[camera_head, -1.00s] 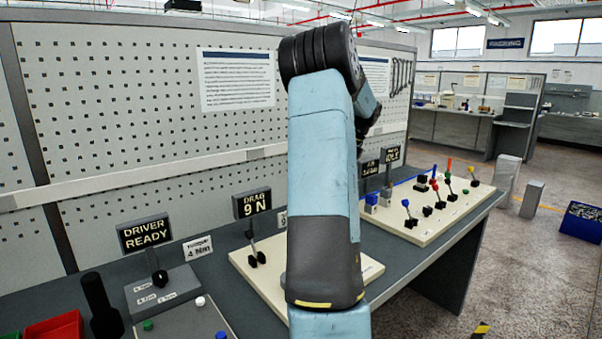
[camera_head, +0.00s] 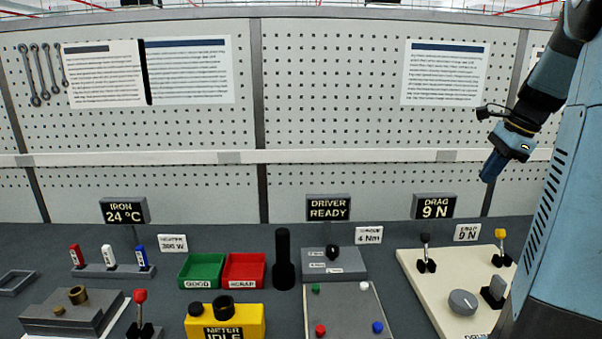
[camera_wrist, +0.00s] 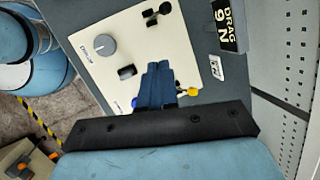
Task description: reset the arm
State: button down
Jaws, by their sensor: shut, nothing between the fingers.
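My arm rises at the right of the head view, and my gripper (camera_head: 491,168) hangs from its end, pointing down, in front of the pegboard and above the drag board. In the wrist view my gripper (camera_wrist: 158,80) shows as two blue fingers close together with nothing between them. The cream drag board (camera_head: 424,284) lies below it, with a grey knob (camera_head: 463,302), a black-tipped lever (camera_head: 426,253) and a yellow-tipped lever (camera_head: 499,248). The wrist view shows the same board (camera_wrist: 120,45) and knob (camera_wrist: 104,44) beyond the fingers. The fingers hide part of the board.
A "DRAG 9 N" sign (camera_head: 435,206) stands behind the board. To the left are a black post (camera_head: 283,262), a red bin (camera_head: 244,270), a green bin (camera_head: 201,271) and a yellow meter (camera_head: 240,322). The pegboard (camera_head: 330,125) closes the back. Air above the bench is clear.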

jog(key=s+a+f+n+t+h, duration=0.1)
jog(key=s+a+n, duration=0.8)
jog(key=a, duration=0.3)
jog(key=s+a+f+n+t+h, duration=0.1)
jog(key=s+a+n, duration=0.8)
jog(key=a+n, duration=0.2)
jog(key=shift+s+a+f+t+h, duration=0.3)
jog(key=shift+a+t, duration=0.1)
jog(key=shift+a, duration=0.4)
jog(key=c, duration=1.8)
grip_release()
